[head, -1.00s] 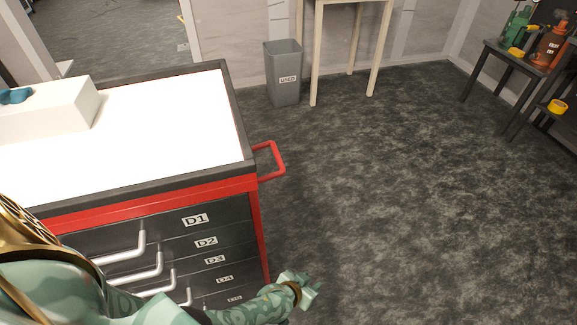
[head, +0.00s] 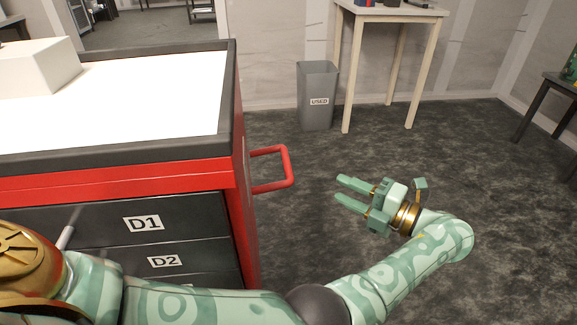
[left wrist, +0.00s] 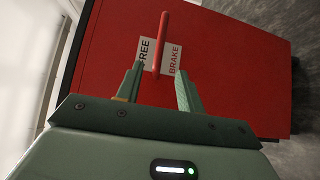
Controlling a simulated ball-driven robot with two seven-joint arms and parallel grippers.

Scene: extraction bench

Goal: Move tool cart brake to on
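The red tool cart (head: 120,180) stands at left in the head view, with a red loop handle (head: 289,165) on its right side. In the left wrist view, a white label (left wrist: 173,62) on the cart's red side (left wrist: 235,75) reads FREE and BRAKE. A red bar (left wrist: 160,42) crosses it between the two words; I cannot tell whether it is the loop handle. My left gripper (head: 340,188) is open and empty, right of the cart, fingers pointing toward it with a gap. In the wrist view its fingers frame the bar's lower end. My right gripper is out of view.
A white box (head: 40,68) sits on the cart's top. Drawers D1 (head: 180,225) and D2 face me. A grey bin (head: 318,95) and a tall pale table (head: 385,14) stand at the back. A dark table (head: 545,105) is at far right. The floor between is clear.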

